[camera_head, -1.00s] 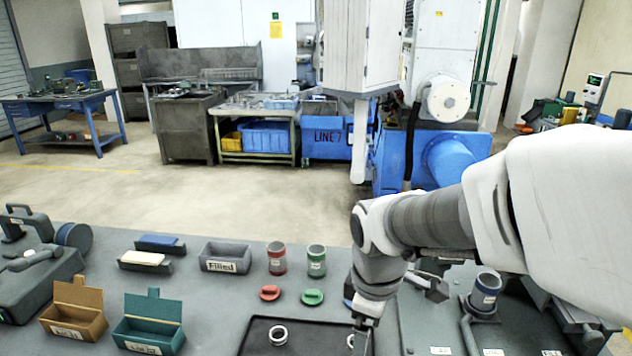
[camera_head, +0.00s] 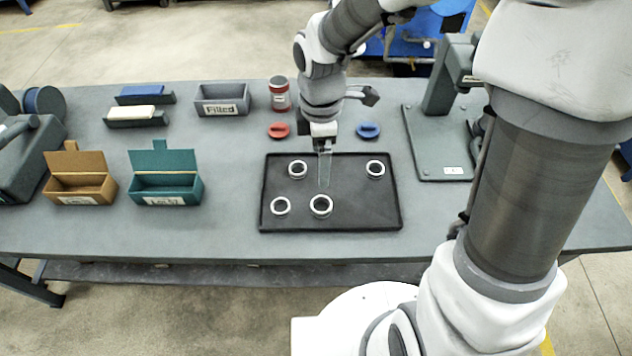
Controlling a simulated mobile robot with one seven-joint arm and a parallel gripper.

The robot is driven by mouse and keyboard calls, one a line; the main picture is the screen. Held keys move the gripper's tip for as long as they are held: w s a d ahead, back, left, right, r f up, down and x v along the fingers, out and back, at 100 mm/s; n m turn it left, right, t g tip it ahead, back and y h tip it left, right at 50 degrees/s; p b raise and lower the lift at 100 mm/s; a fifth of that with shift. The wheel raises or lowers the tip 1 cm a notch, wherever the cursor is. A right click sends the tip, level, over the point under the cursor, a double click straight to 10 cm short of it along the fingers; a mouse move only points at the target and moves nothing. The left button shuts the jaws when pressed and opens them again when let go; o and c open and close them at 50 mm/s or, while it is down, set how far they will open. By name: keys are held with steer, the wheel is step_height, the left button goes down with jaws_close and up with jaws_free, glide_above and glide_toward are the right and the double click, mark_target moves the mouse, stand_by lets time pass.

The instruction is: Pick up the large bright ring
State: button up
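Several pale metal rings lie flat and apart on a black tray (camera_head: 350,225). The ring at the front middle (camera_head: 321,206) looks the largest, with a bright rim. Smaller-looking rings lie at the front left (camera_head: 280,206), the back left (camera_head: 297,170) and the back right (camera_head: 376,169). My gripper (camera_head: 324,184) points down over the tray, between the two back rings and behind the front middle ring. No ring shows in its fingers. They appear as one narrow strip, so their opening cannot be made out.
Behind the tray are a red lid (camera_head: 279,130), a blue lid (camera_head: 368,130) and a red canister (camera_head: 279,94). An orange-brown box (camera_head: 82,187), a teal box (camera_head: 165,188) and a grey "Filled" bin (camera_head: 222,101) stand left. A grey stand (camera_head: 440,140) is at right.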

steer(key=b, duration=0.1)
glide_toward(321, 209)
steer(key=shift+s+a, duration=0.15)
steer(key=shift+s, duration=0.1)
steer(key=shift+w+f, duration=0.15)
steer(key=shift+f, duration=1.5)
steer(key=shift+w+f, duration=0.15)
steer(key=shift+f, duration=1.45)
steer(key=shift+d, duration=0.2)
steer(key=c, duration=1.5)
